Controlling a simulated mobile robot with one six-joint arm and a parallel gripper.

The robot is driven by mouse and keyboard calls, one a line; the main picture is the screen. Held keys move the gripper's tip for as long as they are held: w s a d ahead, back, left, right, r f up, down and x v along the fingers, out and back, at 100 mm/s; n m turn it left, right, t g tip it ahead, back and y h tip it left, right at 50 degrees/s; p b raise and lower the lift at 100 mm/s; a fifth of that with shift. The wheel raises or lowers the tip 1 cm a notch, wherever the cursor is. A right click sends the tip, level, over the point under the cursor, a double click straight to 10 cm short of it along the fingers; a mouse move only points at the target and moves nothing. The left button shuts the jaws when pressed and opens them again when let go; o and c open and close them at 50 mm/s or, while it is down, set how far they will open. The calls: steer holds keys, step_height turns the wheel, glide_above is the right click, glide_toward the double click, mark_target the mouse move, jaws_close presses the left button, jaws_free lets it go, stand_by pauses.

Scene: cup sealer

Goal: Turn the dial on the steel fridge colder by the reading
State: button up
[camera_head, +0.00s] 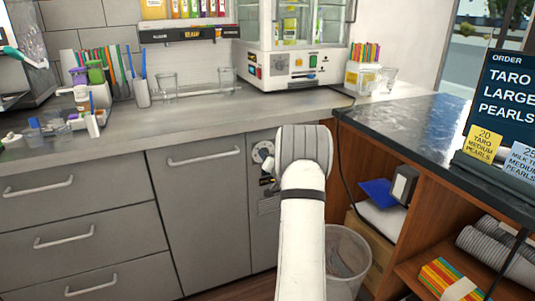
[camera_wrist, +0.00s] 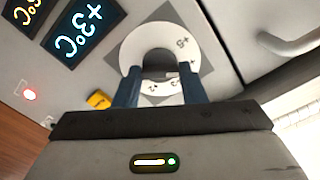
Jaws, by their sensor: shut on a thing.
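The steel fridge's dial (camera_wrist: 133,52) is a round white ring with printed numbers, "+5" among them, around a grey centre. In the wrist view my gripper (camera_wrist: 161,82) has its two dark blue fingers on either side of the dial's lower part, shut on it. A dark display (camera_wrist: 84,28) beside the dial reads +3°C, tilted in the picture. A second display (camera_wrist: 27,10) is cut off, its number unreadable.
Grey drawers (camera_head: 70,215) and a cabinet door (camera_head: 200,200) stand left. A bin (camera_head: 347,262) and open wooden shelving (camera_head: 420,230) are at the right.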

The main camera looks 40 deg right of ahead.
steer(key=shift+m+p, duration=2.6)
steer(key=shift+m, duration=2.9)
steer(key=shift+f, duration=0.1)
steer(key=o, duration=1)
steer(key=v, duration=0.7)
steer(key=shift+s, duration=0.4)
steer(key=shift+a, duration=0.1)
